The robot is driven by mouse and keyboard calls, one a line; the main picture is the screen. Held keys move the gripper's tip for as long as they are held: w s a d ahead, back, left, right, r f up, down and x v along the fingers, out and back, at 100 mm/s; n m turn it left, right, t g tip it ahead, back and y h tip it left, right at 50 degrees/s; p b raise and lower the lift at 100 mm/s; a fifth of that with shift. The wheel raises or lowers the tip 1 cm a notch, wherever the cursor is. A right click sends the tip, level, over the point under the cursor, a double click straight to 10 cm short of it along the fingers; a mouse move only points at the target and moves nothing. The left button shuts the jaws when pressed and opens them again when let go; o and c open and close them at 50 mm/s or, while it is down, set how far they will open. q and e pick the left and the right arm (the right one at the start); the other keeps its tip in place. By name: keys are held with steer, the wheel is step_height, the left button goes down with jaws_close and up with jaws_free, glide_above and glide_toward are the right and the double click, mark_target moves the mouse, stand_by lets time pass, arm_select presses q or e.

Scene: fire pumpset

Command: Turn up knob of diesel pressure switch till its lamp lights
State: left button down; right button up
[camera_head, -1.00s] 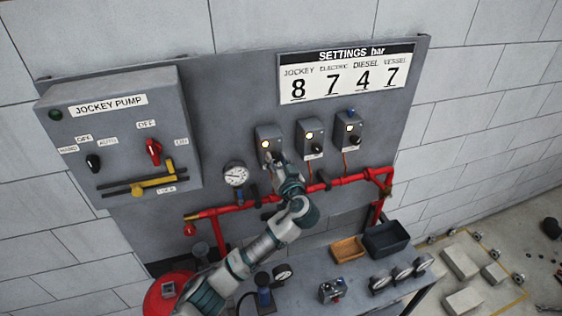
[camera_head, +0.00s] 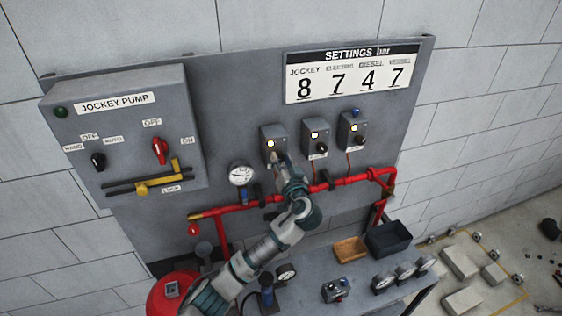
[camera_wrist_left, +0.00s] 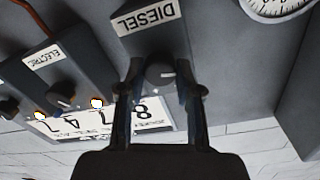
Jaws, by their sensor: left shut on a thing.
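The diesel pressure switch (camera_head: 271,133) is the leftmost of three grey boxes on the panel. Its DIESEL label (camera_wrist_left: 146,17) shows in the left wrist view. A bright lamp (camera_head: 271,143) shows on its front in the head view; in the wrist view that lamp is hidden. Its dark round knob (camera_wrist_left: 160,75), with a pale pointer mark, sits between the fingers of my left gripper (camera_wrist_left: 160,92). My left gripper, also in the head view (camera_head: 279,160), is shut on the knob. My right gripper is not in view.
The electric switch (camera_head: 315,136) and another switch box (camera_head: 351,130) stand to the right, both with bright lamps. A gauge (camera_head: 241,174) is close at the left, and a red pipe (camera_head: 345,182) runs below. A settings board (camera_head: 352,75) hangs above.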

arm_select(q)
steer(key=c, duration=0.9)
jaws_free()
steer(key=shift+f, duration=0.35)
steer(key=shift+o, duration=0.7)
steer(key=shift+w+d+r, duration=0.1)
steer(key=shift+w, duration=0.05)
steer(key=v, duration=1.2)
